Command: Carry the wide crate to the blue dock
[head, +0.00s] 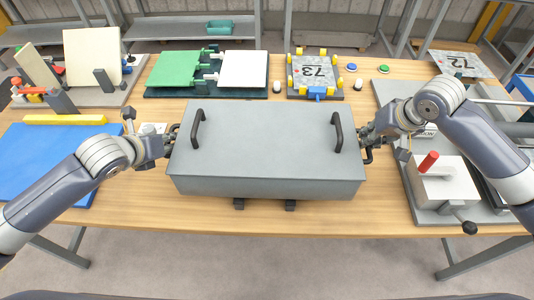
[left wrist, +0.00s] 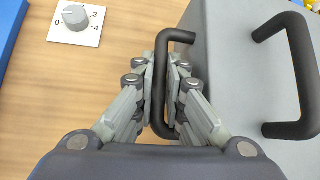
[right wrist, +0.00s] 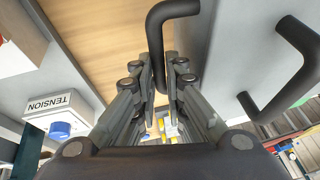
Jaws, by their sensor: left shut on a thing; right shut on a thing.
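The wide crate (head: 265,150) is a long grey box in the middle of the head view, above the wooden table. Two black handles stand on its top, and a dark handle sits at each end. My left gripper (head: 172,138) is shut on the left end handle (left wrist: 160,110), seen between its fingers in the left wrist view. My right gripper (head: 367,137) is shut on the right end handle (right wrist: 156,45). The crate looks level; I cannot tell whether it touches the table. A flat blue panel (head: 45,160), perhaps the blue dock, lies on the table at the left.
A yellow bar (head: 65,119) lies along the blue panel's back edge. A green and white fixture (head: 175,70) and a plate marked 73 (head: 316,70) stand behind the crate. Bare table (head: 130,200) shows between crate and panel.

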